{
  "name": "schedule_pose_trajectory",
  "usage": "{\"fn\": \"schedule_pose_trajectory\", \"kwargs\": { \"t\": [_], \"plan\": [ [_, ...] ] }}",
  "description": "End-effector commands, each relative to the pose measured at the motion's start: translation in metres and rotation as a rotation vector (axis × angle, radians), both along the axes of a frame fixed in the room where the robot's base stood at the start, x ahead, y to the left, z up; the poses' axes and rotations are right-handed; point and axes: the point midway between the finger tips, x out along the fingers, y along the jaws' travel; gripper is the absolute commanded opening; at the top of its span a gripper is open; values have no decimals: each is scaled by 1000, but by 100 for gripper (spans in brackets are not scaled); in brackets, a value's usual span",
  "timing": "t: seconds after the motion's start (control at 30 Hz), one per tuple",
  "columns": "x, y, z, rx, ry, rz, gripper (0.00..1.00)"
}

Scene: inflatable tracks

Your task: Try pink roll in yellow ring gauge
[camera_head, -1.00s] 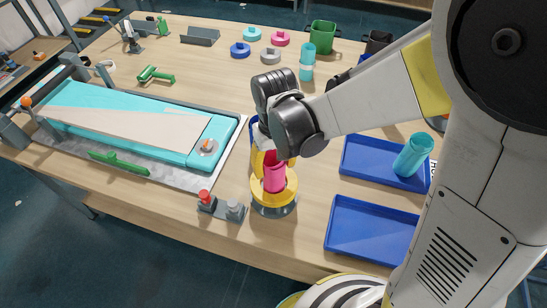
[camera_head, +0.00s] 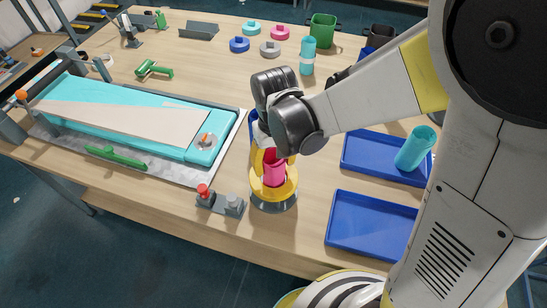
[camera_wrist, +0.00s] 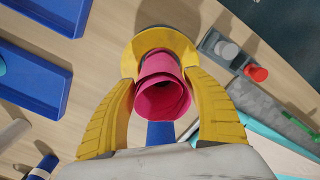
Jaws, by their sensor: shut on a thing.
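The pink roll (camera_head: 273,172) stands upright, with its lower end at the opening of the yellow ring gauge (camera_head: 273,198). The ring gauge sits on a grey round base near the table's front edge. In the wrist view the open top of the pink roll (camera_wrist: 163,97) faces me, and the yellow ring (camera_wrist: 150,40) shows around and behind its far end. My gripper (camera_wrist: 163,95) is shut on the roll, one yellow finger on each side. How deep the roll sits in the ring is hidden.
A control box (camera_head: 220,203) with red and grey knobs stands left of the gauge. Blue trays (camera_head: 345,250) lie to the right; the farther one holds a turquoise roll (camera_head: 415,148). A turquoise belt machine (camera_head: 190,152) fills the left. Several coloured rings and another turquoise roll (camera_head: 308,55) stand behind.

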Motion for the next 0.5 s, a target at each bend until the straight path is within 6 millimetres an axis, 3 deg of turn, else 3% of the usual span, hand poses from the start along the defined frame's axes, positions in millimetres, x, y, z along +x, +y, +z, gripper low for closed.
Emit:
{"fn": "schedule_pose_trajectory", "kwargs": {
  "t": [0.5],
  "plan": [
    [0, 0, -11, 0, 0, 0, 20]
  ]
}}
